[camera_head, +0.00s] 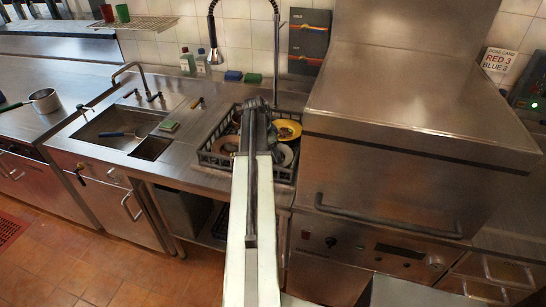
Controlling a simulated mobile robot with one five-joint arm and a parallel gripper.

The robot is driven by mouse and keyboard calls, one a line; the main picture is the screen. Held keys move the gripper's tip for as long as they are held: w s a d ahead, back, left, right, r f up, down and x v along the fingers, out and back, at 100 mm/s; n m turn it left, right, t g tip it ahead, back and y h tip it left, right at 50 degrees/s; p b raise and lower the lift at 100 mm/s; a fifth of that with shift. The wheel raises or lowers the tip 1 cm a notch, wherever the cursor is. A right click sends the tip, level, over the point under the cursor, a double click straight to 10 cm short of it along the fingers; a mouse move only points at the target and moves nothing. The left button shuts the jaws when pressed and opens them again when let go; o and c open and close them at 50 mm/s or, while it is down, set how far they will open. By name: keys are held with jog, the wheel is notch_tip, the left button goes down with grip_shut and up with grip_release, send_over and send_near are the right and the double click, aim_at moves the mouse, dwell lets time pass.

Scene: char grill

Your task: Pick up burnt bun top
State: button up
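I cannot make out a burnt bun top in the head view. My arm reaches up from the bottom centre, and its end, my gripper (258,104), shows over the dark dish rack. The fingers are seen from behind and overlap, so I cannot tell whether they are open or shut, or whether they hold anything. My arm hides the middle of the rack.
The dark dish rack (212,161) holds several dishes, including a yellow one (288,129). A large steel hood-type machine (410,95) stands to the right. A sink (105,125) and a saucepan (45,100) are on the left. Tiled floor (75,265) is clear at lower left.

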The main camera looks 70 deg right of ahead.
jog(key=shift+s+a, duration=0.1)
notch_tip(320, 180, up, 10)
jog(key=p, duration=1)
jog(key=shift+f, duration=0.1)
